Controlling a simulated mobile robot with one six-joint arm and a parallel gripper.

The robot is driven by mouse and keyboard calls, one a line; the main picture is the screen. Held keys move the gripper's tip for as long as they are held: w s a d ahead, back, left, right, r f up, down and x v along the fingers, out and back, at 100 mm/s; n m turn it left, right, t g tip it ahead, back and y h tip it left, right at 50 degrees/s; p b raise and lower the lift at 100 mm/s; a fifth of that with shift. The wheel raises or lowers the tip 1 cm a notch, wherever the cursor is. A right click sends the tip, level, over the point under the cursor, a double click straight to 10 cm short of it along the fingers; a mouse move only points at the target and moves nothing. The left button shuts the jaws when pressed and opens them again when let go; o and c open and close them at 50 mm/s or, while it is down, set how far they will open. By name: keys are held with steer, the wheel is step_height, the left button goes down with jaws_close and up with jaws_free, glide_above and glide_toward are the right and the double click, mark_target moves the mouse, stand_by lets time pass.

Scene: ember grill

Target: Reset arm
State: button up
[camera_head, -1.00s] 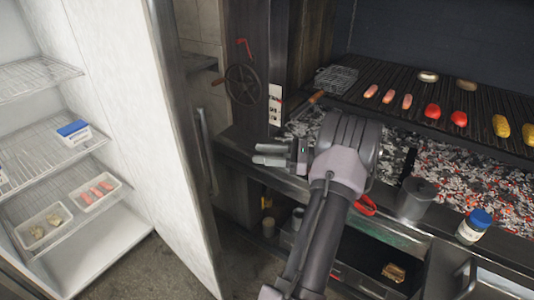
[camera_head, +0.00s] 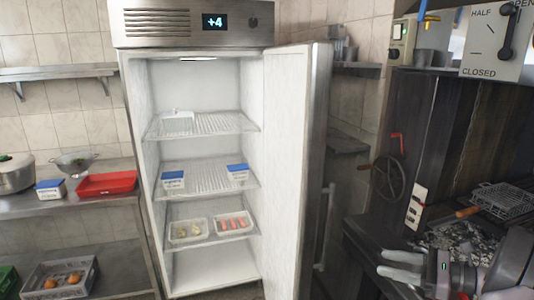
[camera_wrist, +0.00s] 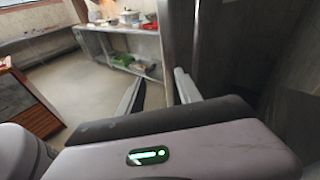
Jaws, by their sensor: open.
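My gripper (camera_head: 400,268) is at the lower right of the head view, with its two pale fingers apart and nothing between them. It is in front of the grill's left end. In the wrist view my gripper (camera_wrist: 158,92) is open and empty, its fingers pointing away towards a steel shelf unit (camera_wrist: 118,48) across the floor. Most of my arm lies outside the head view.
The fridge (camera_head: 210,262) stands open, with blue-lidded boxes and two food trays (camera_head: 232,224) inside. Its door (camera_head: 296,150) juts out left of the grill. A handwheel (camera_head: 388,178), a wire basket (camera_head: 500,200) and coals (camera_head: 455,238) are at right. A red tray (camera_head: 106,184) is on the left counter.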

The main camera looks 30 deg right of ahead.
steer(key=w+a+r+n+g, duration=0.2)
steer(key=a+n+g, duration=0.15)
steer(key=a, duration=0.55)
steer(key=w+a+r+n+g, duration=0.1)
steer(key=w+a+n+g, duration=0.2)
steer(key=a, duration=0.5)
steer(key=w+a+r+n+g, duration=0.1)
steer(key=a+r+n+g, duration=0.2)
steer(key=a, duration=0.6)
steer(key=s+a+n+h, duration=0.2)
steer(key=s+a+n, duration=0.4)
steer(key=a+n, duration=0.1)
steer(key=s+a+f+n+t+h+b, duration=0.1)
steer(key=s+a+n+h, duration=0.2)
steer(key=s+a+n, duration=0.3)
steer(key=a+n, duration=0.2)
steer(key=a, duration=0.2)
steer(key=shift+s+a+f, duration=0.25)
steer(key=shift+s, duration=0.1)
